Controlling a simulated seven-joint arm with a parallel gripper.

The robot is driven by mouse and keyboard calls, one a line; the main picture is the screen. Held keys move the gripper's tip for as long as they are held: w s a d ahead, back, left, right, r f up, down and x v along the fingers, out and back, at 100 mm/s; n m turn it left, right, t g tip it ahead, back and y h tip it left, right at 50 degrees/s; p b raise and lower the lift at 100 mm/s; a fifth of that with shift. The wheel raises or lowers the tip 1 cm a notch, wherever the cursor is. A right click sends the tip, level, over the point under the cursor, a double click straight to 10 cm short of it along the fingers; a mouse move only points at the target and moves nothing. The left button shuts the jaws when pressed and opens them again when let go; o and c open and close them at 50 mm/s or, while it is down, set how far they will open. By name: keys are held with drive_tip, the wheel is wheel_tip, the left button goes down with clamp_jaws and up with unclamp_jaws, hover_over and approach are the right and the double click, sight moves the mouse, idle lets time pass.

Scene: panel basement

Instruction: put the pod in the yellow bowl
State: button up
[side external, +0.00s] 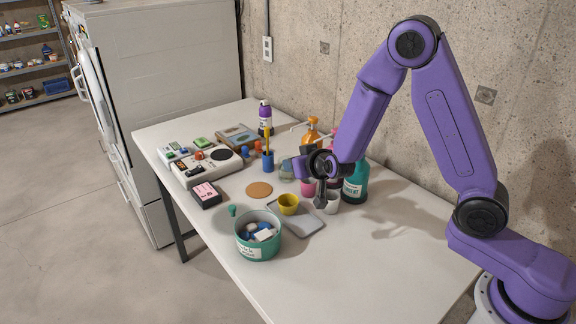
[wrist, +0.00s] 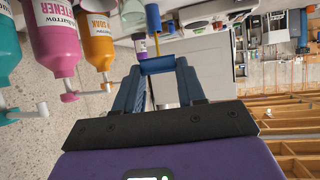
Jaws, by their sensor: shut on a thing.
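The small yellow bowl (side external: 288,204) stands upright on the grey tray (side external: 307,226) in the side view. In the side view the pod is too small and hidden to make out at the fingertips. The bowl does not show in the wrist view.
A teal tub (side external: 257,247) with mixed items stands front left of the tray. A cork coaster (side external: 259,189) lies left. The table's right front is clear.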

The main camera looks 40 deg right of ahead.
drive_tip(key=shift+f, duration=2.65)
drive_tip(key=o, duration=1.1)
drive_tip(key=shift+s+r, duration=0.1)
drive_tip(key=v, duration=0.7)
drive_tip(key=shift+s+a, duration=0.1)
